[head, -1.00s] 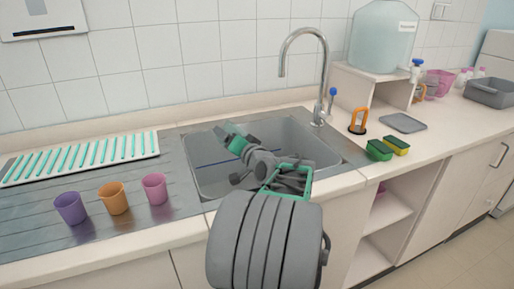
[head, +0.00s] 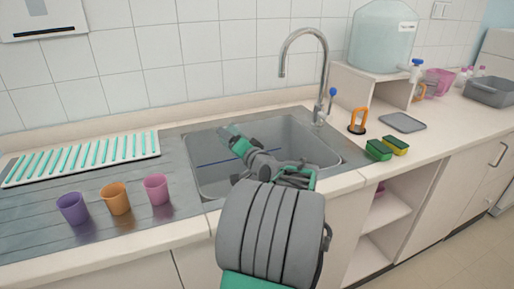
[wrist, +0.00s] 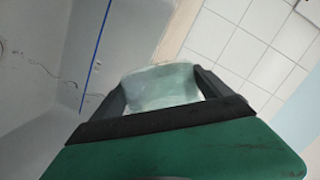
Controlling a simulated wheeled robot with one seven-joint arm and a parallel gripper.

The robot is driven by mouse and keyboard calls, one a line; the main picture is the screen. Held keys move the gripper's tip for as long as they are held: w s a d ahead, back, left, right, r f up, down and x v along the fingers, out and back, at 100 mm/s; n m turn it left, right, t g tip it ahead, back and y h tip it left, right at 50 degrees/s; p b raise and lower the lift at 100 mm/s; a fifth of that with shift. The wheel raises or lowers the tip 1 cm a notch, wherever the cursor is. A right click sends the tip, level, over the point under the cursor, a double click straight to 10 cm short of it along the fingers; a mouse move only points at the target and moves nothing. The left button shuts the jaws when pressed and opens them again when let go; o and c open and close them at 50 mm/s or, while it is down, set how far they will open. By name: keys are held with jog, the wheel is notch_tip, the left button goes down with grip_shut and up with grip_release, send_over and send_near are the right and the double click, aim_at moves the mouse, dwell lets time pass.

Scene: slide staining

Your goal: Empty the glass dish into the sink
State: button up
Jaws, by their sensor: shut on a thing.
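My gripper (head: 229,131) is over the left part of the sink basin (head: 297,143) in the head view, pointing toward its back left. In the wrist view its two dark fingers (wrist: 161,88) are shut on a pale, greenish, see-through thing, which I take to be the glass dish (wrist: 160,84). The dish cannot be made out in the head view, and its contents cannot be told in the wrist view. The white sink wall also fills the left of the wrist view (wrist: 35,65), with a blue line and dark marks.
A tall tap (head: 325,75) rises behind the basin. Purple (head: 73,208), orange (head: 116,199) and pink (head: 156,189) cups stand left on the steel drainboard (head: 100,236), before a white slide rack (head: 80,160). Sponges (head: 380,150) lie right of the sink.

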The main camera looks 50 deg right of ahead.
aim_at(240, 134)
jog(key=shift+m, duration=0.3)
jog(key=shift+s+d+r+m+t+p, duration=0.15)
jog(key=shift+r+m+p, duration=0.3)
jog(key=shift+m+p, duration=0.55)
jog(key=shift+s+d+r+m+t+p, duration=0.2)
jog(key=shift+r+m+p, duration=0.25)
jog(key=shift+p, duration=0.95)
jog(key=shift+s+d+r+m+y+p, duration=0.15)
jog(key=shift+d+r+m+y+p, duration=0.15)
jog(key=shift+d+m+p, duration=0.35)
dwell(0.5)
jog(key=shift+s+d+r, duration=0.1)
jog(key=shift+s+d, duration=0.05)
jog(key=shift+d, duration=0.1)
jog(key=shift+s+d+r+m+t+p, duration=0.15)
jog(key=shift+d+m+t+p, duration=0.1)
jog(key=shift+m+p, duration=0.5)
jog(key=shift+r+m, duration=0.15)
jog(key=shift+m, duration=0.2)
